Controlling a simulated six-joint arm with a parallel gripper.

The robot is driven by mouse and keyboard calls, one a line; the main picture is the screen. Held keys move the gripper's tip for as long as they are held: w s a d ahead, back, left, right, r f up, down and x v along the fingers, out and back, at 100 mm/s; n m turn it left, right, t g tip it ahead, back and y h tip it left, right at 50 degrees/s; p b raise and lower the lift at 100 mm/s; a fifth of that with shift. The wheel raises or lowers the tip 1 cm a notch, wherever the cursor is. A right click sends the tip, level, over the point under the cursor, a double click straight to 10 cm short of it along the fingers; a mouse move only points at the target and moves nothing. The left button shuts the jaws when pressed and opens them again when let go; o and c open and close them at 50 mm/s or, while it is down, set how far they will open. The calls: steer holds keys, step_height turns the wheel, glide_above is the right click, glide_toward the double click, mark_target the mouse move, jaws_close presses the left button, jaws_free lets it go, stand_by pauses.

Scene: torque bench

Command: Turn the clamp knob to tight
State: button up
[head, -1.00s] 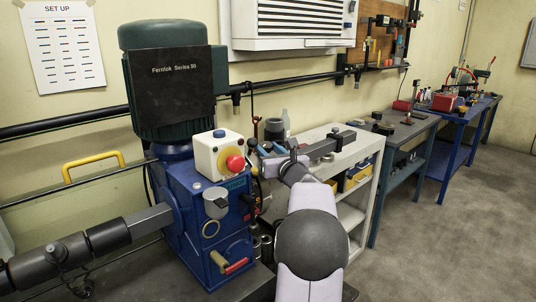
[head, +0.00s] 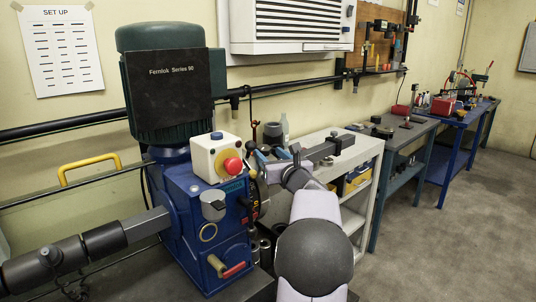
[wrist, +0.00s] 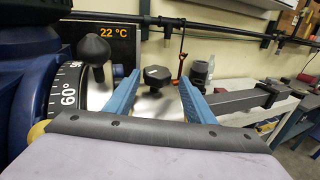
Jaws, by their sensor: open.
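A black lobed knob (wrist: 157,76), which looks like the clamp knob, stands on a silvery disc in the wrist view. My gripper (wrist: 160,80) is open, with one blue finger on each side of this knob in the picture. I cannot tell whether either finger touches it. In the head view my gripper (head: 272,160) is at the right side of the blue machine (head: 190,215), and the knob cannot be made out there.
A red button on a white box (head: 232,165) sits on the machine near my gripper. A grey bar (wrist: 245,100) extends right of the disc. A 22 °C display (wrist: 115,35) is behind. White shelving (head: 350,190) stands to the right; the floor beyond is clear.

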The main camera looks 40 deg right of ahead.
mark_target(266, 152)
steer(key=b+v, duration=0.1)
steer(key=v, duration=0.1)
steer(key=b+v, duration=0.1)
steer(key=v, duration=0.1)
steer(key=shift+a+r, duration=0.15)
steer(key=shift+a, duration=0.25)
steer(key=shift+s+a+r+b, duration=0.1)
steer(key=shift+s+r+b, duration=0.1)
steer(key=shift+s, duration=0.3)
steer(key=shift+s+a+r+b, duration=0.1)
steer(key=shift+s+a+r, duration=0.05)
steer(key=shift+s, duration=0.35)
